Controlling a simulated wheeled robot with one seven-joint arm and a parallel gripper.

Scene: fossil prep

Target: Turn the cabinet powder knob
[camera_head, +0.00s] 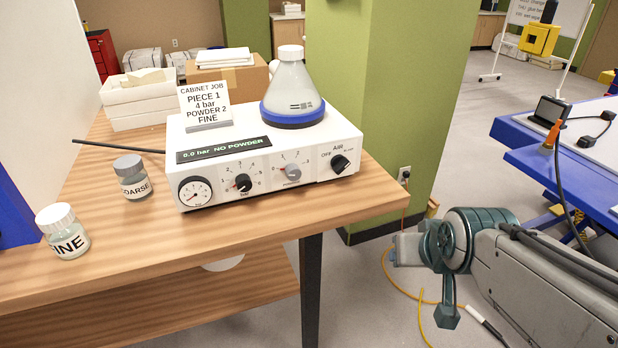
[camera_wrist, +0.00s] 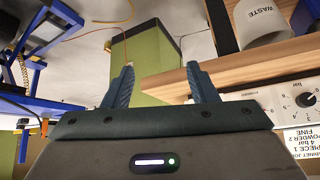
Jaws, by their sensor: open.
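The white cabinet (camera_head: 260,165) stands on the wooden table. Its powder knob (camera_head: 292,171) is small and grey, on a numbered dial between a black bar knob (camera_head: 243,183) and the black air knob (camera_head: 341,163). The display (camera_head: 224,149) reads 0.0 bar NO POWDER. A card (camera_head: 205,103) on top reads PIECE 1, 4 bar, POWDER 2, FINE. In the wrist view, my gripper (camera_wrist: 162,86) is open and empty, with the cabinet front (camera_wrist: 270,97) upside down to its right. My arm is right of the table in the head view, apart from the cabinet; its fingers are unclear there.
A grey-lidded COARSE jar (camera_head: 133,178) and a white-lidded FINE jar (camera_head: 63,232) stand left of the cabinet. A flask (camera_head: 291,92) sits on it. A green pillar (camera_head: 408,110) rises behind. A WASTE bin (camera_wrist: 262,22) and a blue table (camera_head: 540,165) are nearby.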

